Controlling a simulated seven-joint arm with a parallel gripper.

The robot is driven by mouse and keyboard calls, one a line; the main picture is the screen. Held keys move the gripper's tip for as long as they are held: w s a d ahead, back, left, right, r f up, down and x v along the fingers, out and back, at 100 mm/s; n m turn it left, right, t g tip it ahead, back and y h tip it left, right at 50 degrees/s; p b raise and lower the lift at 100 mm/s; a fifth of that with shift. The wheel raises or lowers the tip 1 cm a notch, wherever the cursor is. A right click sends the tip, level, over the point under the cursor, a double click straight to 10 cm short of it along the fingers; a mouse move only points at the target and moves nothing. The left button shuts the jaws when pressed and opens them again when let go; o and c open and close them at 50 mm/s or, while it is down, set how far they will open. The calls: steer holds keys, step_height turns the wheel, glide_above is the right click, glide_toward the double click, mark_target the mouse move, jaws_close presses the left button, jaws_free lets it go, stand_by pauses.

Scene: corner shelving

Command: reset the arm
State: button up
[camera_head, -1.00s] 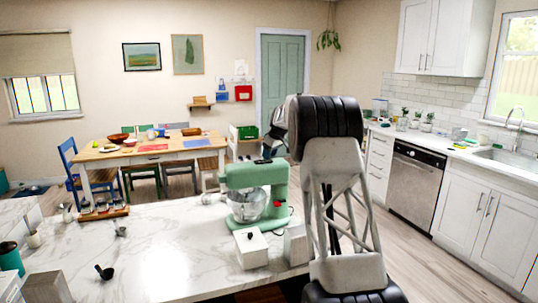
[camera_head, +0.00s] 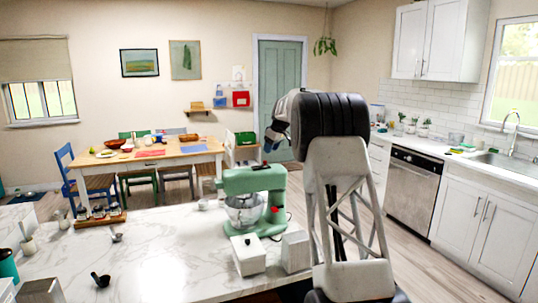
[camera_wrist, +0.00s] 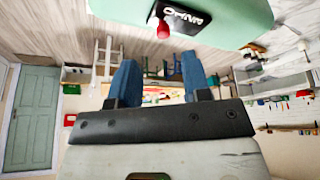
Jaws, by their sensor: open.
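My gripper (camera_head: 270,142) shows in the head view left of my raised arm, above and behind the green stand mixer (camera_head: 240,181). The mixer's green body (camera_wrist: 190,12) with a red knob fills the top of that view, apart from the fingers.
A marble counter (camera_head: 170,240) carries the mixer, a white lidded box (camera_head: 248,256) and a black scoop (camera_head: 100,279). Beyond stands a dining table (camera_head: 190,156) with chairs. A dishwasher (camera_head: 413,188) and sink (camera_head: 505,162) line the right wall. Floor between is free.

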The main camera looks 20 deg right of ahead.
steer(key=shift+s+d+r, duration=0.1)
steer(key=shift+s+r, duration=0.1)
steer(key=shift+r, duration=0.4)
steer(key=s+a+r+m, duration=0.1)
steer(key=s+a+r, duration=0.35)
steer(key=s, duration=0.75)
steer(key=s+a+r+m+h, duration=0.1)
steer(key=s+a, duration=0.7)
steer(key=s, duration=0.4)
steer(key=s+a+r+m, duration=0.25)
steer(key=s+a, duration=0.35)
steer(key=s, duration=0.6)
steer(key=s+a+f, duration=0.2)
steer(key=s+f, duration=0.3)
steer(key=s, duration=0.9)
steer(key=s+a+f+m+h, duration=0.1)
steer(key=s+a+f, duration=0.2)
steer(key=s, duration=1.1)
steer(key=s+a+f+m+g, duration=0.1)
steer(key=s+a+f, duration=0.1)
steer(key=s+f, duration=0.6)
steer(key=s, duration=0.6)
steer(key=shift+s+a+f, duration=0.25)
steer(key=shift+a, duration=0.1)
steer(key=shift+m, duration=0.25)
